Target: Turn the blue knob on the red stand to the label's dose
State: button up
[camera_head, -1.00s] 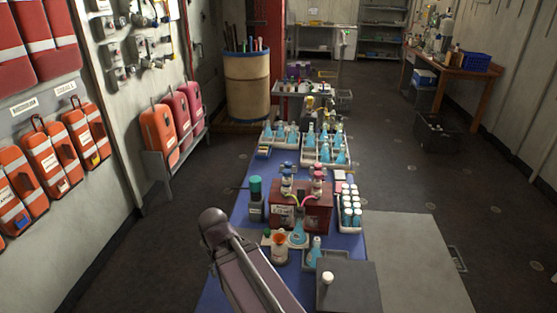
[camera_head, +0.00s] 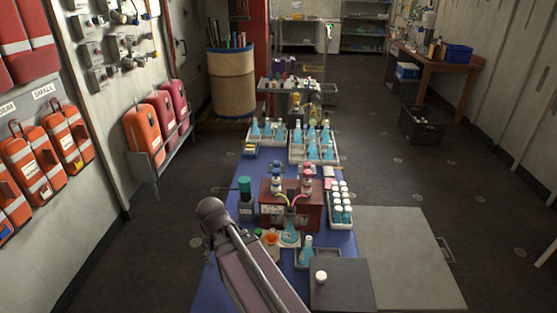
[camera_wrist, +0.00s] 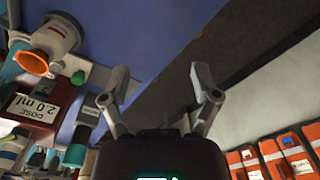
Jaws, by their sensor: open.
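The red stand (camera_head: 291,204) stands mid-table on the blue table top. Above it are two small fittings, a blue one (camera_head: 277,174) at left and a pink one (camera_head: 307,176) at right; which part turns, and its setting, is too small to tell. A white label (camera_head: 271,213) is on the stand's front. In the wrist view, a label reading "DOSE 2.0 ml" (camera_wrist: 35,108) shows at the left edge. My gripper (camera_wrist: 163,84) is open and empty, its fingers apart over the table edge and floor, away from the label. The head view does not show its fingers.
A green-capped bottle (camera_head: 245,196) stands left of the stand, a rack of white-capped vials (camera_head: 341,204) right. An orange funnel-like vessel (camera_head: 271,240) and flasks (camera_head: 306,250) stand in front.

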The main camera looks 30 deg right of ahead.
jog(key=w+d+r+p, duration=0.4)
jog(key=w+d+r, duration=0.1)
jog(key=w, duration=0.1)
jog(key=n+t+p, duration=0.1)
jog(key=t+p, duration=0.3)
jog(key=p, duration=1.1)
send_near(278, 163)
jog(key=v, duration=0.4)
jog(key=shift+s+d+r+b, duration=0.1)
jog(key=shift+d+r+b, duration=0.05)
jog(key=shift+d+b, duration=0.15)
jog(key=b+x, duration=0.8)
jog(key=x, duration=0.1)
jog(key=b+x, duration=0.4)
jog(key=shift+w+a+f+b, duration=0.25)
jog(key=shift+w+a+b, duration=0.05)
jog(key=shift+b, duration=0.05)
